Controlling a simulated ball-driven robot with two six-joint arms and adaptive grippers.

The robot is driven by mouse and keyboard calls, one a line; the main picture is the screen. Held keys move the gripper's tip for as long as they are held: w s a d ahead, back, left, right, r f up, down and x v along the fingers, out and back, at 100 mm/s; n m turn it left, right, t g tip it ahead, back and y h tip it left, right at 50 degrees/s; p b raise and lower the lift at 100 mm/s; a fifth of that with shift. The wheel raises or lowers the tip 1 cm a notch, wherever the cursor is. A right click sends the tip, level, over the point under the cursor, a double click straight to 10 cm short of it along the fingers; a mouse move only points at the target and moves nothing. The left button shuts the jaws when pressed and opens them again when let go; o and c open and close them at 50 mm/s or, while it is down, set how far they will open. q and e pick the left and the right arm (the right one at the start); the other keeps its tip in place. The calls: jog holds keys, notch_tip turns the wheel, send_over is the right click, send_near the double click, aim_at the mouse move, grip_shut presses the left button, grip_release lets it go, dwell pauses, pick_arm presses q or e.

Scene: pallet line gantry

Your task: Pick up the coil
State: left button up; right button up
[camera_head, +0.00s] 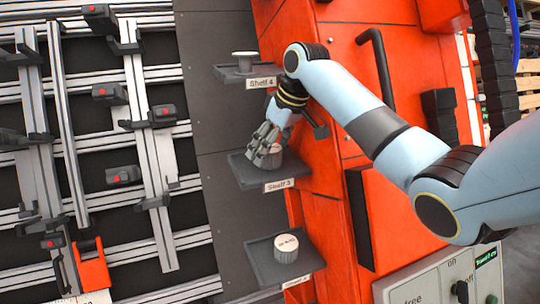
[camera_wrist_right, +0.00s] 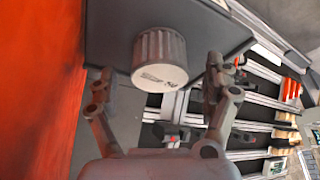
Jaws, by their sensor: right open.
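A short grey ribbed cylinder (camera_head: 268,157) with a pale labelled face stands on the shelf marked Shelf 3 (camera_head: 247,175). It also shows in the right wrist view (camera_wrist_right: 157,50); its label is too blurred to read, so I cannot tell for sure that it is the coil. My right gripper (camera_head: 262,147) is right at this cylinder, partly covering it. In the wrist view my right gripper's fingers (camera_wrist_right: 160,76) are spread, one on each side of the cylinder, with gaps showing. My left gripper is not in view.
A grey spool-like piece (camera_head: 245,61) stands on the upper shelf, Shelf 4 (camera_head: 227,73). A similar grey cylinder (camera_head: 286,248) stands on the lower shelf (camera_head: 262,268). An orange panel with a black handle (camera_head: 378,65) is beside my right arm. Metal rails fill the left.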

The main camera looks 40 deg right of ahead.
jog(key=shift+x, duration=0.9)
jog(key=c, duration=1.5)
jog(key=shift+r, duration=0.1)
